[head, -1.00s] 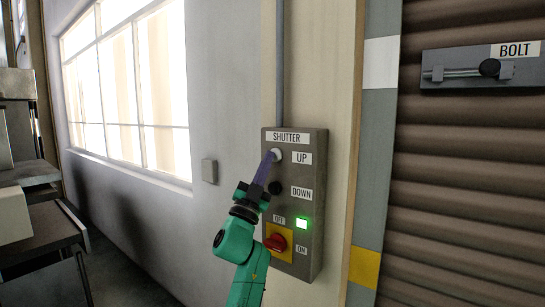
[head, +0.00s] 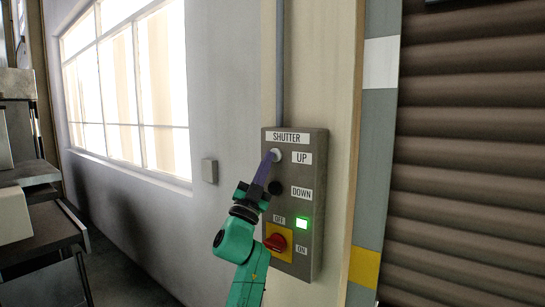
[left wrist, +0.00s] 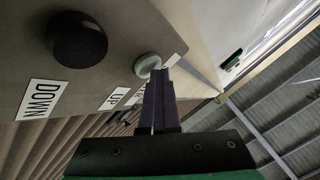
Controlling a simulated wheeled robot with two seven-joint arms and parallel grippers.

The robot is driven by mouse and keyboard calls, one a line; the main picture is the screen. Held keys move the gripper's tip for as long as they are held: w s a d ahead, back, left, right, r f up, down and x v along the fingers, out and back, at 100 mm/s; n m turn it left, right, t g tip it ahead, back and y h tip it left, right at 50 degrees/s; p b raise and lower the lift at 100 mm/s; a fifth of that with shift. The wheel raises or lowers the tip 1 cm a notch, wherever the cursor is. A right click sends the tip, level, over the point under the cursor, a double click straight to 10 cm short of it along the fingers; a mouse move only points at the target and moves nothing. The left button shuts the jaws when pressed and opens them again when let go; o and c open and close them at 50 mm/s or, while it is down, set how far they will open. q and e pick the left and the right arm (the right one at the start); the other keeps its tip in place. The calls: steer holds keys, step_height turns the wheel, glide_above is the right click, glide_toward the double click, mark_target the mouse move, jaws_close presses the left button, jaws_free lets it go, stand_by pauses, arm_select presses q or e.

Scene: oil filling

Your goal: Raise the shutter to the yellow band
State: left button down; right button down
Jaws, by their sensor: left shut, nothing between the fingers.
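The grey shutter control box (head: 316,230) is on the wall, with a pale UP button (head: 275,155), a black DOWN button (head: 275,187) and a red rotary switch (head: 275,242). My left gripper (head: 268,163) is shut and empty, its purple fingertips against the UP button. The left wrist view shows the tips (left wrist: 158,78) at the pale button (left wrist: 147,65), beside the black button (left wrist: 78,40). The brown slatted shutter (head: 470,160) fills the right side. Its lower edge is not clearly in view. The yellow band (head: 364,267) is low on the post beside it. My right gripper is out of view.
A green lamp (head: 302,223) is lit on the box. A white band (head: 381,63) is higher on the post. A small wall box (head: 209,171) is left of the controls.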

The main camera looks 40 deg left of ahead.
arm_select(q)
steer(key=shift+s, duration=0.1)
stand_by(0.8)
steer(key=shift+s, duration=0.8)
steer(key=s+p, duration=0.1)
steer(key=s, duration=0.4)
steer(key=shift+d+p, duration=0.1)
steer(key=shift+p, duration=0.2)
steer(key=shift+f, duration=0.1)
